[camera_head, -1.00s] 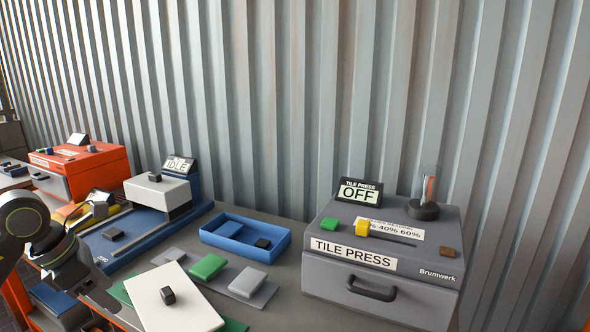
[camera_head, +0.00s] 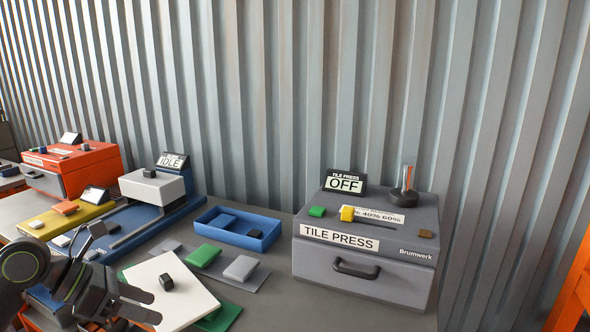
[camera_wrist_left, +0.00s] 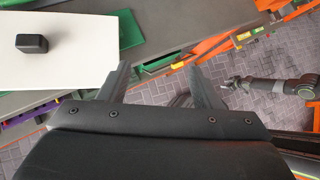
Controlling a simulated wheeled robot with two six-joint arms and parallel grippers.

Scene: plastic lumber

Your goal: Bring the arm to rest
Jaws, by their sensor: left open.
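My left gripper (camera_head: 148,307) is at the lower left of the head view, open and empty. Its fingers point right, at the front edge of the bench, close to a white board (camera_head: 176,286) with a black knob (camera_head: 166,282). In the left wrist view the two fingers (camera_wrist_left: 158,85) are spread apart with nothing between them. The white board (camera_wrist_left: 62,75) lies at the upper left there, beside the left finger. Another arm (camera_wrist_left: 275,87), likely my right one, shows at the right of the wrist view; its gripper state is too small to tell.
The grey tile press (camera_head: 365,284), its display reading OFF, stands at the right. A blue tray (camera_head: 262,244) sits left of it, with a grey plate (camera_head: 222,266) holding green and light tiles in front. A blue machine (camera_head: 120,240) reads IDLE. An orange machine (camera_head: 88,168) stands far left.

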